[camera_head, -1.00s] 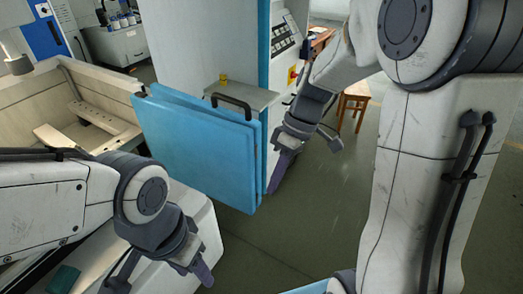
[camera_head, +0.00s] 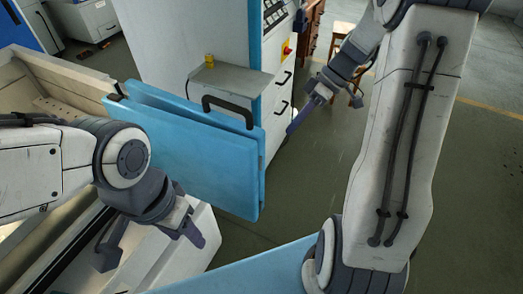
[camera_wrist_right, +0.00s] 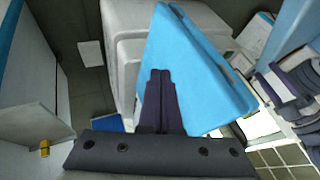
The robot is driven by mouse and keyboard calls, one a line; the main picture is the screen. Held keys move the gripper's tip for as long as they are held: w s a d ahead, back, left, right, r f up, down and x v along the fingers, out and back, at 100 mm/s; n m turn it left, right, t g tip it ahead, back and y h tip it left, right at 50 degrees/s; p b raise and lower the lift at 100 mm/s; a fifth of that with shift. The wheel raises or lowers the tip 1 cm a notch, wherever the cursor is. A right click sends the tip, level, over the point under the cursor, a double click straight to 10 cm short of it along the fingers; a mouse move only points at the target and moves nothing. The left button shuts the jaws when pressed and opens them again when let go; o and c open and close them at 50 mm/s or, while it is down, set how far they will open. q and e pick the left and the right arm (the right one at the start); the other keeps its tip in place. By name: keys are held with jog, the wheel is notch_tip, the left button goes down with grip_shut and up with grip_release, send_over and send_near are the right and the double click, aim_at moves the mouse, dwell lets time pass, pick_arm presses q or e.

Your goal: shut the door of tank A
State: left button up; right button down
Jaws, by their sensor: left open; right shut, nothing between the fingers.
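The blue door (camera_head: 190,155) stands out from the pale tank (camera_head: 55,75) at the left, so it is open. It shows as two blue layers with a gap along the top and a black handle (camera_head: 228,101) on its upper edge. I see no letter on the tank. My right gripper (camera_head: 293,129) is shut and empty, just right of the door's free end, apart from it in the head view. In the right wrist view its closed fingers (camera_wrist_right: 160,75) overlap the blue door (camera_wrist_right: 205,65). My left gripper (camera_head: 150,250) is open and empty, in front of the door.
Behind the door stands a white and blue cabinet (camera_head: 185,35) with a grey shelf (camera_head: 235,80) bearing a small yellow object (camera_head: 210,60). A wooden stool (camera_head: 352,92) stands behind my right arm. Floor (camera_head: 300,190) is clear right of the door.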

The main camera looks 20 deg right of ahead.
aim_at(265, 161)
jog(key=s+a+f+p, duration=0.1)
jog(key=a+f, duration=0.1)
jog(key=a, duration=0.1)
jog(key=s+a+f+p, duration=0.1)
jog(key=a+f, duration=0.1)
jog(key=f, duration=0.1)
jog(key=s+a+f+p, duration=0.1)
jog(key=a+f, duration=0.1)
jog(key=a, duration=0.1)
jog(key=shift+a+f+p, duration=0.2)
jog(key=shift+a+p, duration=0.1)
jog(key=shift+a, duration=0.05)
